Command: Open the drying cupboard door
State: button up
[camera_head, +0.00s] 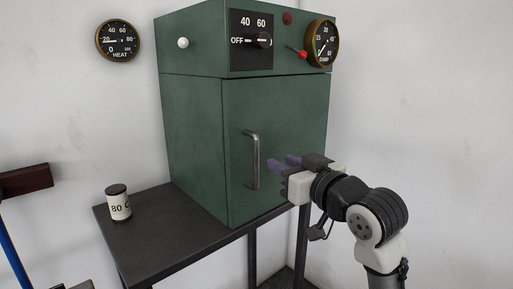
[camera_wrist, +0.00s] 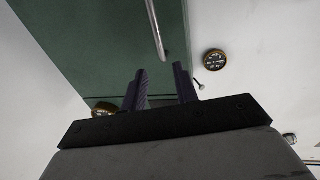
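The drying cupboard (camera_head: 195,130) is a green metal box on a dark table. Its door (camera_head: 285,115) looks shut, with a vertical metal bar handle (camera_head: 252,160) near the door's left edge. My gripper (camera_head: 280,163) is to the right of the handle, in front of the door, with its purple fingers pointing toward the handle. In the wrist view the fingers (camera_wrist: 160,85) are apart with a gap between them. The handle (camera_wrist: 156,30) shows beyond the fingertips, roughly in line with the gap, and nothing is held.
The dark table (camera_head: 165,235) bears a small canister (camera_head: 118,203) marked 80 left of the cupboard. Above the door are a dial switch (camera_head: 258,40), a red-knobbed lever (camera_head: 301,54) and a round gauge (camera_head: 322,43). A heat gauge (camera_head: 118,40) hangs on the wall.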

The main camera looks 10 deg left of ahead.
aim_at(258, 148)
jog(key=p+x, duration=0.2)
jog(key=x, duration=0.9)
jog(key=shift+w+a, duration=0.25)
jog(key=shift+c, duration=0.2)
grip_shut()
